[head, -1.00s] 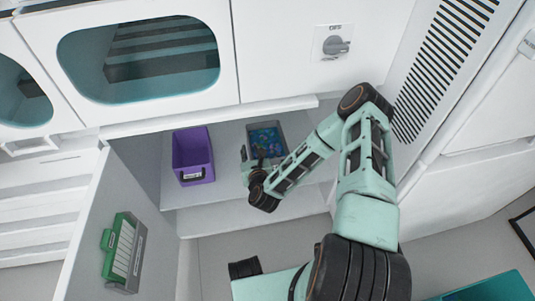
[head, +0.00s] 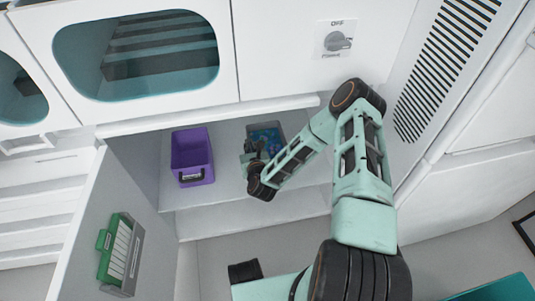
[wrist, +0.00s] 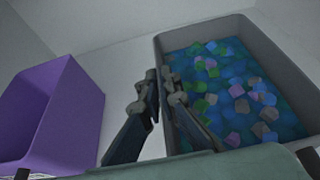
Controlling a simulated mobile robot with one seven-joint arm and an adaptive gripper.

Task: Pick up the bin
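A grey bin (head: 281,130) filled with small blue, green, purple and grey cubes stands in the open cabinet. It is large at the right in the wrist view (wrist: 279,45). My gripper (head: 248,150) is at its near left side. In the wrist view my gripper's fingertips (wrist: 161,74) are close together at the bin's left wall, one finger outside and the other inside. It looks shut on that wall. The exact contact is hard to see. My gripper hides part of the wall in both views.
A purple bin (head: 192,150) stands to the left on the same cabinet shelf (head: 222,160), apart from my gripper. The open cabinet door (head: 85,240) carries a green and grey rack (head: 122,250). The cabinet's upper edge (head: 205,117) lies above the bins.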

